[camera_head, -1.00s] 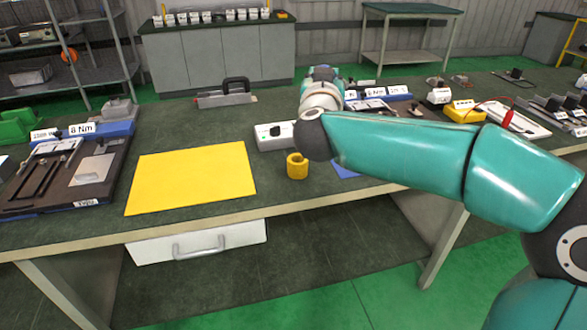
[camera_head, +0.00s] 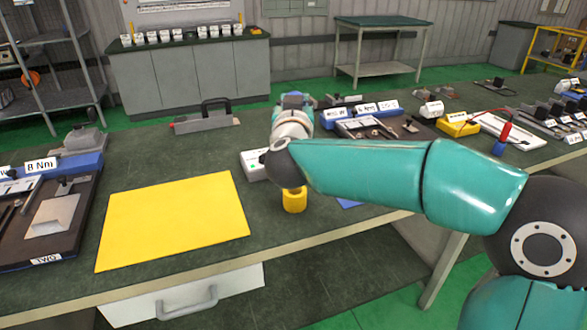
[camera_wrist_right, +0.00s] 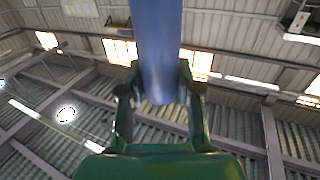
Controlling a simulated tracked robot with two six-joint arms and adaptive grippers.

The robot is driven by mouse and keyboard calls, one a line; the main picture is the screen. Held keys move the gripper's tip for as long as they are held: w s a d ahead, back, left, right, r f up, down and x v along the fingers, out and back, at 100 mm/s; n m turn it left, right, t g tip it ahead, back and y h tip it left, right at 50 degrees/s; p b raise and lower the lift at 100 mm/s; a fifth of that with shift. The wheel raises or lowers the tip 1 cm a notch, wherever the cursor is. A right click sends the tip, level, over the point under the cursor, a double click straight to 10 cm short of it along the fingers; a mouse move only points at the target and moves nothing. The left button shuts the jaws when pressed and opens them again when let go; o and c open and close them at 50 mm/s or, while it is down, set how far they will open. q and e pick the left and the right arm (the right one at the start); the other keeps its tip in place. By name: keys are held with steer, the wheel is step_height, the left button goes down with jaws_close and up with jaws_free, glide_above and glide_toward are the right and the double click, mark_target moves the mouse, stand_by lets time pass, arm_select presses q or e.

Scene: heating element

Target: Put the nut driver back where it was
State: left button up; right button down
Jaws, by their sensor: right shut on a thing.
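My right gripper (camera_wrist_right: 158,78) is shut on a blue cylindrical handle, which I take to be the nut driver (camera_wrist_right: 157,40). In the right wrist view it stretches from between the fingers to the top edge; its tip is out of view. In the head view my right arm reaches in from the right, and its wrist hides most of the gripper and any held tool. A yellow cylindrical cup (camera_head: 294,203) stands on the bench just below that wrist in the picture. My left gripper is not in view.
A yellow mat (camera_head: 175,220) lies clear on the bench (camera_head: 150,150). A white box (camera_head: 254,168) sits partly behind my wrist. Trays with blue edges stand at the left (camera_head: 80,165) and behind my arm (camera_head: 350,112). A grey tool with a black handle (camera_head: 205,121) lies farther back.

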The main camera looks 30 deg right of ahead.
step_height(320, 180, down, 13)
steer(key=b, duration=0.3)
steer(key=shift+f, duration=0.1)
steer(key=shift+s, duration=0.1)
steer(key=c, duration=0.8)
jaws_free()
steer(key=shift+f, duration=0.1)
steer(key=v, duration=1.2)
